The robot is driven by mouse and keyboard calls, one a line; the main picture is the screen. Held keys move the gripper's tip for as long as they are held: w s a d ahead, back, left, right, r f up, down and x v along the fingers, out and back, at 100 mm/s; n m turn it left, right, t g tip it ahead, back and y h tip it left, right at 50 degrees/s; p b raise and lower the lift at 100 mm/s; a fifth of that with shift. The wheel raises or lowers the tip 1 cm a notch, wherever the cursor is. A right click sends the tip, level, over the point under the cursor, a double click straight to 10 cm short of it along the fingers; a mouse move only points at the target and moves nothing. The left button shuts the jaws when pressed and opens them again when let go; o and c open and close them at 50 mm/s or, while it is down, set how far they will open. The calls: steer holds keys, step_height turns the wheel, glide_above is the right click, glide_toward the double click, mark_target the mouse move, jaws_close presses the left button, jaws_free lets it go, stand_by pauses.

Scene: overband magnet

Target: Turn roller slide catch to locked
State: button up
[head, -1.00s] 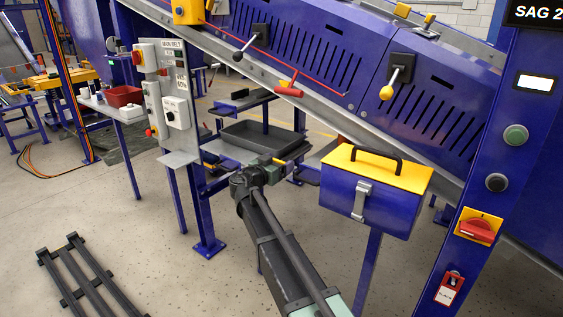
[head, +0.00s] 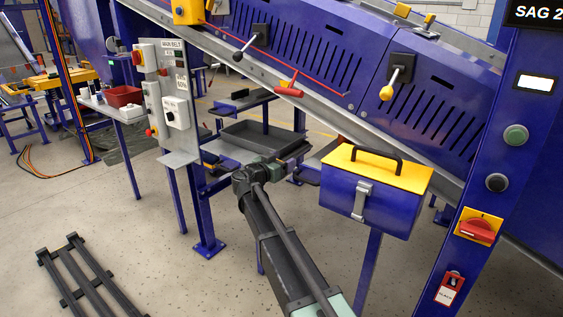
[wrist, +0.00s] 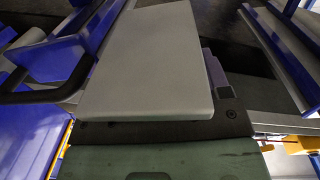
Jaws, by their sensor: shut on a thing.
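My gripper (head: 290,158) is at the end of my dark arm, in front of the dark tray below the sloping blue conveyor. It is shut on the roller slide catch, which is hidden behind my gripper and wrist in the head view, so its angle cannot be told. In the wrist view a broad grey plate (wrist: 150,60) fills the middle, close to the dark and green parts of my wrist, and covers the fingertips. No catch is clear there.
A blue box with a yellow lid (head: 377,168) stands close to the right of my gripper. A grey control panel (head: 171,105) stands to the left. The dark tray (head: 250,143) lies behind. The conveyor's red T-handle (head: 289,85) and yellow-knobbed lever (head: 388,90) are above.

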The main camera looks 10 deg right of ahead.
steer(key=m+g+h, duration=0.1)
steer(key=m+g, duration=0.1)
steer(key=g, duration=0.1)
steer(key=m+g+h, duration=0.2)
steer(key=m+g, duration=0.1)
steer(key=g, duration=0.1)
steer(key=shift+s+d+g, duration=0.15)
steer(key=shift+s+g, duration=0.05)
steer(key=shift+g, duration=0.1)
steer(key=shift+s+m+g, duration=0.25)
steer(key=shift+m+g, duration=0.95)
steer(key=shift+g, duration=0.5)
steer(key=shift+s+m+g, duration=0.25)
steer(key=shift+m+g, duration=0.95)
steer(key=shift+g, duration=0.5)
steer(key=o, duration=0.7)
steer(key=shift+c, duration=0.2)
